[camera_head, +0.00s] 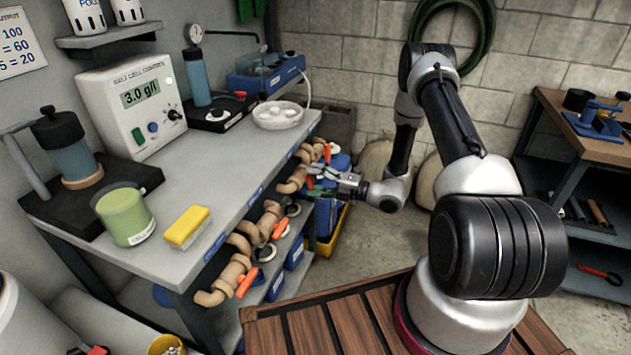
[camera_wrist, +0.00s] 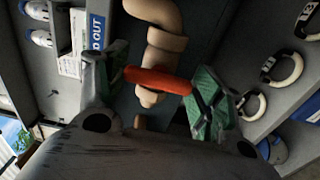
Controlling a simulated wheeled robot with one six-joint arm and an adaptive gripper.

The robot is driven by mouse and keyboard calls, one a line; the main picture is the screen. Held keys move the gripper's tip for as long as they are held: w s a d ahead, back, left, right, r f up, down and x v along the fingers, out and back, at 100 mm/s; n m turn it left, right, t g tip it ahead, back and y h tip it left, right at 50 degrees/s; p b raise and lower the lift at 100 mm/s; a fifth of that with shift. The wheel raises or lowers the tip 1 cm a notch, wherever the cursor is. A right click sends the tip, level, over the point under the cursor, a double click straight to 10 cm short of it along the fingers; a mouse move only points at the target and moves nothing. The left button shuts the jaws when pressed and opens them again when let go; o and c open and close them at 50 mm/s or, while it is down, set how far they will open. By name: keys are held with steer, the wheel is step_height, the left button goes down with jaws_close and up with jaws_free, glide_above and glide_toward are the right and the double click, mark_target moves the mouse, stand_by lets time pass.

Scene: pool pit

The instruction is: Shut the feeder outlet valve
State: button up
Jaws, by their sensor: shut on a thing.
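My gripper (camera_head: 328,180) is at the far end of the row of valves along the bench's front edge. In the wrist view my gripper (camera_wrist: 162,84) has its green-padded fingers at the two ends of an orange valve handle (camera_wrist: 155,79), closed on it. The handle lies across a tan pipe (camera_wrist: 165,42), slightly tilted in the picture. A blue label (camera_wrist: 96,30) beside the pipe ends in "OUT"; the rest is hidden. In the head view an orange handle (camera_head: 327,153) shows just beyond the gripper; I cannot tell whether it is the held one.
Other orange handles (camera_head: 280,228) and (camera_head: 247,283) stick out from tan pipes nearer along the bench front (camera_head: 245,200). A yellow-rimmed bin (camera_head: 328,245) stands below the gripper. Wooden slats (camera_head: 330,325) lie in front. Bare floor shows right of the bin.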

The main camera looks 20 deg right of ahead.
steer(key=shift+f, duration=0.1)
steer(key=o, duration=1)
steer(key=shift+s+d, duration=0.1)
steer(key=shift+d, duration=0.05)
steer(key=v, duration=1.1)
steer(key=shift+s+d, duration=0.2)
steer(key=shift+d, duration=0.1)
